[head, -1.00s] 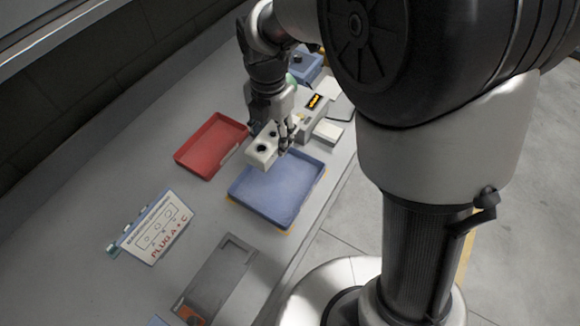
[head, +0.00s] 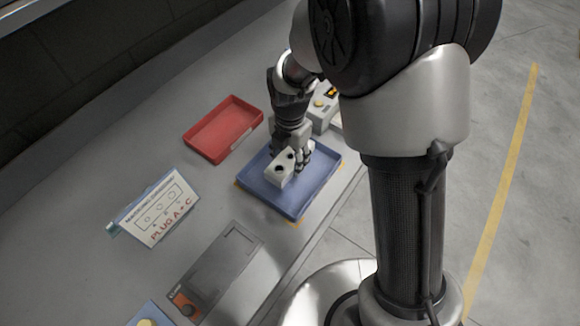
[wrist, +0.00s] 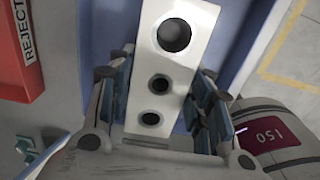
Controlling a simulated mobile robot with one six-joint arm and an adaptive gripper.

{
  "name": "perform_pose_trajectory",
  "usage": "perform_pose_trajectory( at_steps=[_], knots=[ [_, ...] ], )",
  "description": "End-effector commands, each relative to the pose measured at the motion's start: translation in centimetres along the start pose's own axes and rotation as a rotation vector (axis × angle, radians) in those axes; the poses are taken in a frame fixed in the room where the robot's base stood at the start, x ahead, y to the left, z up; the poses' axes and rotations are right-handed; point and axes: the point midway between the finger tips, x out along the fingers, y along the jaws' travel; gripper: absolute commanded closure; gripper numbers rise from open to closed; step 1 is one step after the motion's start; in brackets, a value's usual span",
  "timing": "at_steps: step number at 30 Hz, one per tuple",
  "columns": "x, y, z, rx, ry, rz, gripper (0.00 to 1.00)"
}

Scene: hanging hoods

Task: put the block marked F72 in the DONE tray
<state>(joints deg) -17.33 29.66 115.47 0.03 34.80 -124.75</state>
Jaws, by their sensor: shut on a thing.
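A white block (head: 284,173) with dark round holes is held in my gripper (head: 300,160). In the wrist view the block (wrist: 168,65) sits between the two fingers of my gripper (wrist: 160,108), with three holes on the face I see. No F72 marking is visible on it. The blue tray (head: 296,207) lies under the block and gripper in the head view; its lettering is not readable. The block appears over the tray's inside; I cannot tell whether it touches the floor of the tray.
A red tray (head: 222,130) stands left of the blue tray; its REJECT label (wrist: 28,45) shows in the wrist view. A sign reading PLUG A + C (head: 160,208) stands on the bench. A grey fixture (head: 223,262) lies near the front, and a pale box (head: 322,112) stands behind the gripper.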

Motion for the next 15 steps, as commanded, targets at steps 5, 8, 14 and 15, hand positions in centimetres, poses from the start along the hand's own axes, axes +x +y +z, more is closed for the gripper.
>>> perform_pose_trajectory(
  at_steps=[5,8,14,15],
  knots=[
    [2.3,-0.1,0.0,0.0,0.001,-0.002,1.0],
    [3.8,0.0,0.0,0.0,0.001,-0.002,1.0],
    [4.0,0.0,0.0,0.0,-0.001,0.001,1.0],
    [4.0,0.0,0.0,0.0,-0.001,0.001,1.0]
  ],
)
